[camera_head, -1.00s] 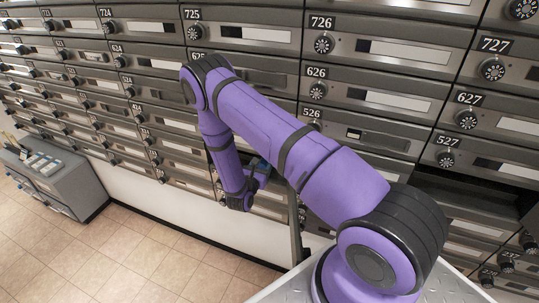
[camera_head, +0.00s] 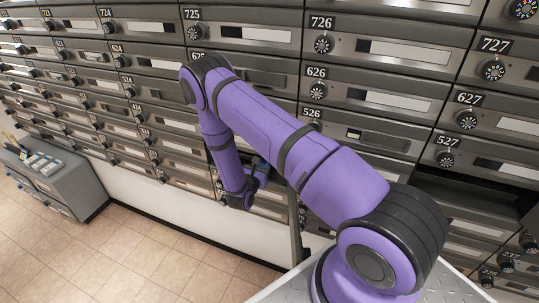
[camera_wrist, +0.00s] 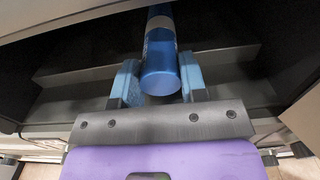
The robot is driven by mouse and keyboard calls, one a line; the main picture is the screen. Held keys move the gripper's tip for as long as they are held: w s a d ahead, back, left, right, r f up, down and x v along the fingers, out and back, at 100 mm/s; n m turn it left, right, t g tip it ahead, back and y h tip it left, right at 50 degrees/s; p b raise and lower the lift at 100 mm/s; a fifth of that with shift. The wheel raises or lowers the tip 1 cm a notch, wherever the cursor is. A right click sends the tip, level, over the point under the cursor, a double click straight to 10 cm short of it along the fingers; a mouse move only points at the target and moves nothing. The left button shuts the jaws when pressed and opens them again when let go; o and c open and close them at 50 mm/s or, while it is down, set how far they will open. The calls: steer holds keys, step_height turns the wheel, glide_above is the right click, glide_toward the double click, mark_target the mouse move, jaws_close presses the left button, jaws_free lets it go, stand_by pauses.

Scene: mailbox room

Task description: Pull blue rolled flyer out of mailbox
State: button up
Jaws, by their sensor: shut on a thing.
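The blue rolled flyer (camera_wrist: 160,68) is a shiny blue cylinder with a pale band near its far part. It shows in the wrist view, lying lengthwise in the dark opening of a mailbox (camera_wrist: 85,62). My gripper (camera_wrist: 159,80) has its two blue fingers on either side of the flyer's near end and is shut on it. In the head view my gripper (camera_head: 262,166) is mostly hidden behind my purple arm, and the flyer cannot be made out.
A wall of grey numbered mailboxes (camera_head: 390,78) with dials fills the background. One box at the right stands open, with a dark opening (camera_head: 470,196). A grey cabinet (camera_head: 55,178) stands at the left on the tiled floor (camera_head: 150,245), which is clear.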

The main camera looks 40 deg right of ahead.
steer(key=shift+a+r, duration=0.1)
steer(key=shift+r, duration=0.2)
steer(key=v, duration=2)
